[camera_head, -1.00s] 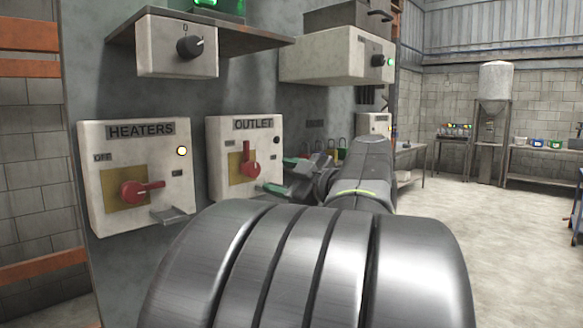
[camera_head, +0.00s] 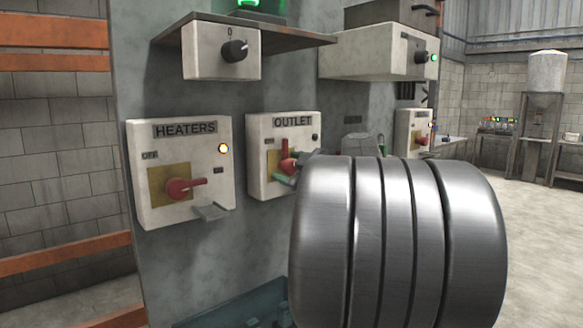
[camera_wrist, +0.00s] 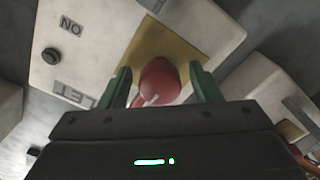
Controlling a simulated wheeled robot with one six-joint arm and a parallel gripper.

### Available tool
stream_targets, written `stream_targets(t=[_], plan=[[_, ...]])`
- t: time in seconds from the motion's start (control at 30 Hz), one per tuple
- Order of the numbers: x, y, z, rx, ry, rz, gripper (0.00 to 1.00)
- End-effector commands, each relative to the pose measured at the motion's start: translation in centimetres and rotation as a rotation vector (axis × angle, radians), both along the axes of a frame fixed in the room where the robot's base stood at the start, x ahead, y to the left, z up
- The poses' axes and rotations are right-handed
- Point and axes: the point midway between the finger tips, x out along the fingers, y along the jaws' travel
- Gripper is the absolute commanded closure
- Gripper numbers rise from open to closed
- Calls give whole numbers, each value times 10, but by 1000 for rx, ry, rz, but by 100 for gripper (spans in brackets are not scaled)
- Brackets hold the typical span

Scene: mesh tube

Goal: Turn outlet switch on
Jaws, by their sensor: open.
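The outlet box (camera_head: 256,185) is a white panel labelled OUTLET, right of the heaters box. Its red rotary switch (camera_head: 287,163) sits on a yellow plate, and its handle seems to point up, partly hidden by my gripper. The outlet's small round lamp (camera_head: 315,137) is dark. My gripper (camera_head: 291,168) is at the switch with its green fingers around it. In the wrist view the red switch (camera_wrist: 159,82) lies between the two open fingers of my gripper (camera_wrist: 160,70), with gaps visible at the sides. The ON label (camera_wrist: 70,25) shows there too.
The heaters box (camera_head: 140,195) stands to the left, with its red handle (camera_head: 183,187) pointing right and its lamp (camera_head: 223,149) lit. A shelf with a knob box (camera_head: 210,65) is above. Another white box (camera_head: 365,55) overhangs at upper right. Open floor lies right.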

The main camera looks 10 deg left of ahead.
Motion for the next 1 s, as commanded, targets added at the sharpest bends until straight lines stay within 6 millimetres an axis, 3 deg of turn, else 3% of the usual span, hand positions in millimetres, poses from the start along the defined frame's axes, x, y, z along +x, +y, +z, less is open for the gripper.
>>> stream_targets(t=[0.03, 0.27, 0.67, 1.0], plan=[[0, 0, 0, 0, 0, 0, 45], [0, 0, 0, 0, 0, 0, 87], [-1, 0, -3, 44, 55, 1, 87], [-1, 0, -4, 206, 260, 0, 87]])
